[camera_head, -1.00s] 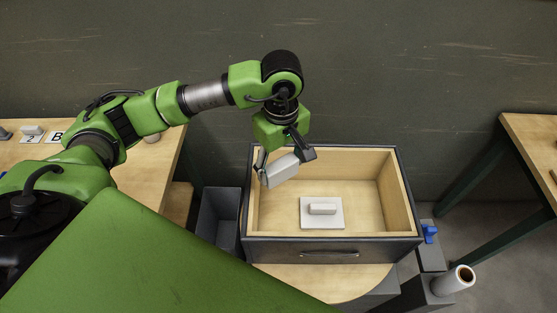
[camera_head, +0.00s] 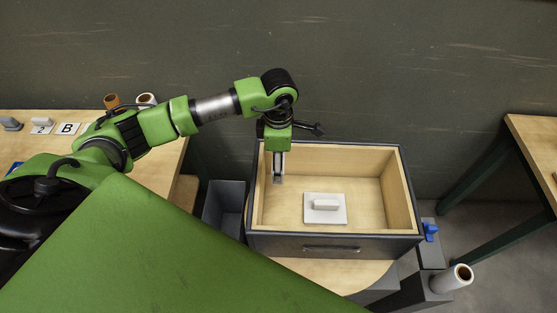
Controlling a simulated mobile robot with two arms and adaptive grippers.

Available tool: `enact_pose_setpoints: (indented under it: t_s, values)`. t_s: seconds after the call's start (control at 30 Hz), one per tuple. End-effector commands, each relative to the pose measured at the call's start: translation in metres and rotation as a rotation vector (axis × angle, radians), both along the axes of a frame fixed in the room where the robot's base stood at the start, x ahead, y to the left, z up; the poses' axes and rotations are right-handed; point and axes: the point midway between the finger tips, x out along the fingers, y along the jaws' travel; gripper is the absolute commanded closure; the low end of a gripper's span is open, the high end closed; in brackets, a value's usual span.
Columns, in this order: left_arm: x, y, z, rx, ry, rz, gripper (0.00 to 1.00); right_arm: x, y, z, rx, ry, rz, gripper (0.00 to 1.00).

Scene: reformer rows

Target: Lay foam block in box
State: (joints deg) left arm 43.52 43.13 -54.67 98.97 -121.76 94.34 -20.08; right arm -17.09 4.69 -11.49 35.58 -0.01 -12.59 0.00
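The open wooden box (camera_head: 335,246) with a dark rim and front handle stands right of centre. My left gripper (camera_head: 294,153) is over its back left part, pointing down. A narrow light strip of the pale grey foam block (camera_head: 279,163) shows under the green wrist, between the gripper's fingers; the rest is hidden. Whether the block touches the box floor I cannot tell. A white plate (camera_head: 313,215) with a small white block (camera_head: 325,204) on it lies on the box floor. My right gripper is not in view.
A dark grey bin (camera_head: 223,208) stands left of the box. A wooden table (camera_head: 150,175) on the left holds cards, rolls and small parts. A paper roll (camera_head: 452,279) and a blue part (camera_head: 430,231) are at the right. The box floor right of the plate is clear.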

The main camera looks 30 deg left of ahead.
Motion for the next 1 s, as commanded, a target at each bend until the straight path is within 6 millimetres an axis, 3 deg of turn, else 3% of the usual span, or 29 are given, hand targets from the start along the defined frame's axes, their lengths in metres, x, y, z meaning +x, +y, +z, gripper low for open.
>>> enact_pose_setpoints:
  t_s: [1.0]
  values:
    - [0.0, 0.0, -0.08, 0.0, 0.001, -0.001, 0.51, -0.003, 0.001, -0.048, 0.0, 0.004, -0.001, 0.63]
